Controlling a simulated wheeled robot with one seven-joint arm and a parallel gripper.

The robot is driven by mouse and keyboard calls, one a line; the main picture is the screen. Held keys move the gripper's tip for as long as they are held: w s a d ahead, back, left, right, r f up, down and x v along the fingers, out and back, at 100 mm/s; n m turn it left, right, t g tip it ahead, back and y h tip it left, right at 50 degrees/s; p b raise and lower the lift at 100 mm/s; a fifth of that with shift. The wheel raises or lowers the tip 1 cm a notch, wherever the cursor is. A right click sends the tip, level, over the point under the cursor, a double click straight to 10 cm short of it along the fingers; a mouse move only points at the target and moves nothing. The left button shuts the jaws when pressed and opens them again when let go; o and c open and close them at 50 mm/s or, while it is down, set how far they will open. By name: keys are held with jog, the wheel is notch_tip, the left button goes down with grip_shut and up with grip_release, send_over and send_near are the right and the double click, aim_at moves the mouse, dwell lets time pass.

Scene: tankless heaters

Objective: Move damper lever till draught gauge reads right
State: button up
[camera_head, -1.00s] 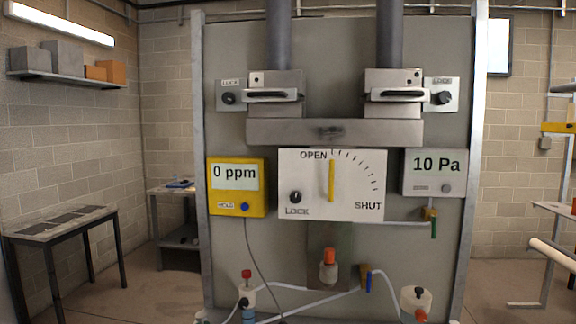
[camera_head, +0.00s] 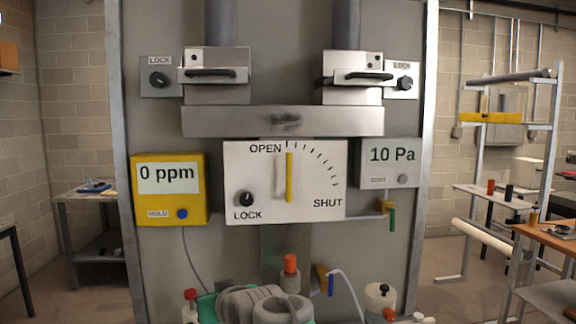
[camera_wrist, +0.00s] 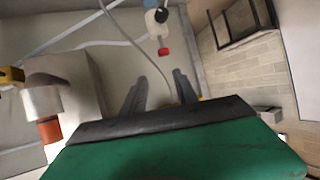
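The damper lever (camera_head: 289,177) is a yellow bar on a white dial plate (camera_head: 315,205). It stands upright, near the OPEN end of the tick arc; SHUT is at lower right. The draught gauge (camera_head: 392,160) right of the plate reads 10 Pa. A black LOCK knob (camera_head: 246,199) sits at the plate's lower left. My gripper (camera_wrist: 159,80) shows in the wrist view with its two fingers apart and nothing between them. The lever is not seen in the wrist view.
A yellow meter (camera_head: 172,205) reading 0 ppm hangs left of the plate. Two latched flue boxes with LOCK knobs sit above. Below are an orange-capped fitting (camera_head: 290,264), a red-capped valve (camera_head: 190,296) and hoses. A workbench (camera_head: 560,238) stands at right.

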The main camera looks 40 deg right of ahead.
jog(key=d+r+m+t+h, duration=0.1)
jog(key=d+r+t+h, duration=0.25)
jog(key=d+r, duration=0.6)
jog(key=m+t+h, duration=0.1)
jog(key=t+h, duration=0.3)
jog(key=t, duration=0.1)
send_near(290, 162)
jog(key=x, duration=0.4)
jog(key=shift+y, duration=0.25)
jog(key=p+x, duration=0.2)
jog(key=x, duration=0.4)
jog(key=shift+w+d+r, duration=0.1)
jog(key=shift+r, duration=0.15)
jog(key=shift+w+d, duration=0.1)
jog(key=shift+w, duration=0.15)
jog(key=shift+c, duration=0.3)
grip_shut()
